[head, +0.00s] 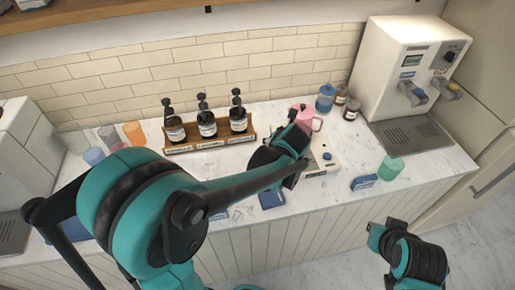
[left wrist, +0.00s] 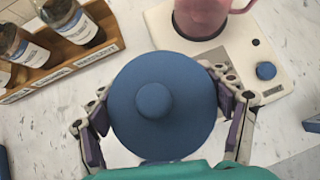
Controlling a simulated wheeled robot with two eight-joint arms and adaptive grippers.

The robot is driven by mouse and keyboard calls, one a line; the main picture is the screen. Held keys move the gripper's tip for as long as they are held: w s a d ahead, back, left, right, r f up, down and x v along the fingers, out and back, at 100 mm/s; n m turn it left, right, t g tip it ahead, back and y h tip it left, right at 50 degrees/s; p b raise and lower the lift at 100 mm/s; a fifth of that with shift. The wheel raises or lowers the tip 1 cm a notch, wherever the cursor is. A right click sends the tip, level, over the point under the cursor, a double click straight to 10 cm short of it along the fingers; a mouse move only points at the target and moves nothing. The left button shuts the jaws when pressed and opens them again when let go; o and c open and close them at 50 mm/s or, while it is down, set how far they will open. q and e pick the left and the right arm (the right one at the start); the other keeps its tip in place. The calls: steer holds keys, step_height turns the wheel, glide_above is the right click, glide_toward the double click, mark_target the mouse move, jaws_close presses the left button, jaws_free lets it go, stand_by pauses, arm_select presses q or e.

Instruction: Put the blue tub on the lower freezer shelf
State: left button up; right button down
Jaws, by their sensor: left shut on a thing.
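In the left wrist view a round blue lid with a centre knob, seen from above, fills the space between my left fingers; I take it to be the blue tub (left wrist: 160,115). My left gripper (head: 297,150) is shut on it, with one finger on each side. In the head view my gripper and arm hide the held thing. Another blue lidded jar (head: 325,98) stands at the back of the counter. My right gripper (head: 376,236) is low at the right, in front of the counter; its jaws are unclear. No freezer shelf is in view.
A pink pitcher (head: 309,121) stands on a white scale (head: 322,158) close to my left gripper. A wooden rack (head: 211,142) of bottles is left of it. A green cup (head: 391,168) and a white dispenser (head: 408,70) are at the right. Blue boxes (head: 364,182) lie along the front edge.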

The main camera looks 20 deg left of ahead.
arm_select(q)
steer(key=w+a+f, duration=0.1)
steer(key=a, duration=0.1)
steer(key=w+a+f+b, duration=0.1)
steer(key=a+f, duration=0.1)
steer(key=a, duration=0.1)
steer(key=a+f, duration=0.2)
steer(key=shift+w+a+b, duration=0.25)
steer(key=shift+w+b, duration=0.15)
step_height(320, 180, down, 4)
steer(key=shift+r+b, duration=0.25)
steer(key=shift+b, duration=0.5)
steer(key=shift+f, duration=0.2)
steer(key=shift+f, duration=0.1)
steer(key=o, duration=1.6)
